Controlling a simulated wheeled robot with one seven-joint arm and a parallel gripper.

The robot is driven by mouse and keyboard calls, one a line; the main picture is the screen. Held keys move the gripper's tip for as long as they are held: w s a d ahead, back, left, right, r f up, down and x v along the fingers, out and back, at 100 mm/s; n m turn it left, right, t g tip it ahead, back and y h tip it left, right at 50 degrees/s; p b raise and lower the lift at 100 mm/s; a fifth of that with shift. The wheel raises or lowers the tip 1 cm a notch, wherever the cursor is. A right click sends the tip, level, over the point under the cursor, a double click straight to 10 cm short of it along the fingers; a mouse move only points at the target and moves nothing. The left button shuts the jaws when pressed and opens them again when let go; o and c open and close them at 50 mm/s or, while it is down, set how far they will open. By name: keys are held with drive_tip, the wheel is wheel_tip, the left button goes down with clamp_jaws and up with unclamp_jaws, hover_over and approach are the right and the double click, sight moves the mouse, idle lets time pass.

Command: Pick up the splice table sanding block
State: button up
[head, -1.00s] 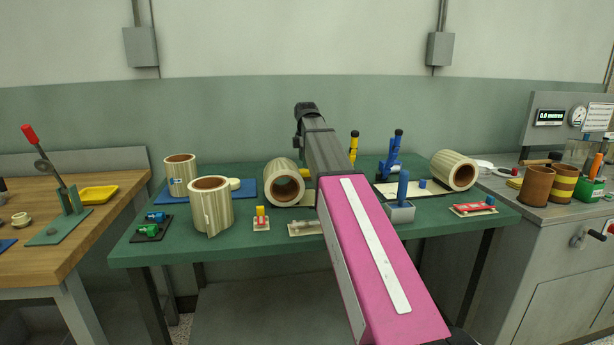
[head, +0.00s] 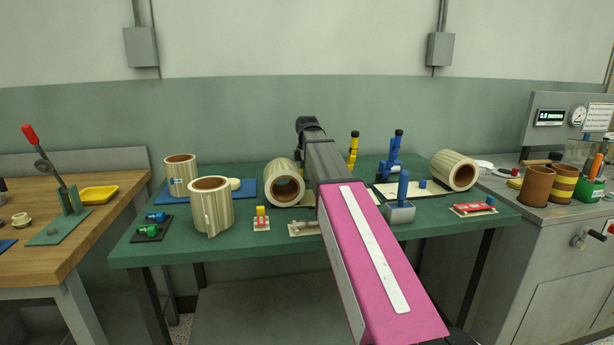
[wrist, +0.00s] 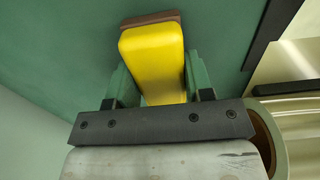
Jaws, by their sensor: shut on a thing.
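The sanding block (wrist: 153,60) shows in the wrist view as a yellow, rounded body with a brown edge at its far end. My gripper (wrist: 160,84) has its two green fingers on either side of the yellow body, shut on it. Green tabletop lies behind the block; I cannot tell whether the block touches it or is just above. In the head view my pink and grey arm reaches over the green table (head: 140,250), and the arm hides both the gripper and the block.
Rolls stand at the left (head: 211,208) and lie by the arm (head: 284,182) and at the right (head: 453,171). A blue-handled tool (head: 402,205) stands close right of my arm. A yellow upright tool (head: 353,147) and a blue one (head: 391,160) stand behind.

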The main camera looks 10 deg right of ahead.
drive_tip(key=shift+r, duration=0.1)
wheel_tip(320, 180, up, 10)
drive_tip(key=shift+f, duration=0.1)
idle(0.4)
drive_tip(key=shift+o, duration=1)
drive_tip(key=shift+c, duration=1.2)
